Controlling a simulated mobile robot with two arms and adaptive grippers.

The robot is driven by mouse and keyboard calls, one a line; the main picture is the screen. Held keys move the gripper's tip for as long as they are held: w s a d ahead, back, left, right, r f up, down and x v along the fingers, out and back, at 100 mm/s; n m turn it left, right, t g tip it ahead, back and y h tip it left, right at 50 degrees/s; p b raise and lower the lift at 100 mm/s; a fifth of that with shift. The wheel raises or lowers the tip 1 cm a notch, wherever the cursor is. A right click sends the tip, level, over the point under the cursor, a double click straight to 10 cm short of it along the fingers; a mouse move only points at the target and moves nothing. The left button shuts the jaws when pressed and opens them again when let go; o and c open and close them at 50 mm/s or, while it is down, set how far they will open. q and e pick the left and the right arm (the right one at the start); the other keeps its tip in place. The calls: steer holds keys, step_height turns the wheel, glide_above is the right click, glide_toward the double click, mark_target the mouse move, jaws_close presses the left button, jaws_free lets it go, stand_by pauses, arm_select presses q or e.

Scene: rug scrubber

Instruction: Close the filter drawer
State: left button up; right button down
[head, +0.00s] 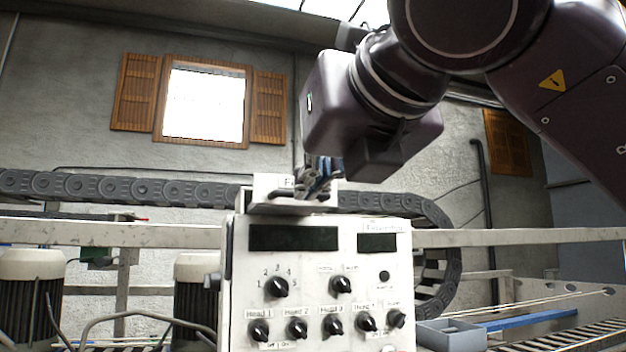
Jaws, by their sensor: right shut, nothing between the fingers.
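The filter drawer (292,209) is a small pale box front above the white control panel. Part of a label starting with "Fi" shows behind it, and its tray appears to stick out toward me, though how far is hard to tell. My right gripper (318,188) comes down from the upper right. Its fingers are shut and empty, at the drawer's right part, and cover some of it and the label. I cannot tell whether the fingertips touch the drawer. My left gripper is not in view.
The white control panel (318,290) with black knobs and two dark displays stands directly below the drawer. A dark cable chain (120,187) and a pale rail (510,237) run behind. A grey open-topped box (450,335) is at the lower right. Motors (30,295) stand at the lower left.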

mark_target(288, 199)
steer(key=x, duration=0.4)
steer(key=r+p+x, duration=0.1)
steer(key=x, duration=0.3)
steer(key=r+x, duration=0.1)
steer(key=x, duration=0.3)
steer(key=shift+w+r+p, duration=0.2)
steer(key=shift+w+p, duration=0.1)
steer(key=shift+p, duration=0.05)
steer(key=shift+s+d+r, duration=0.1)
steer(key=shift+s, duration=0.1)
steer(key=shift+w, duration=0.1)
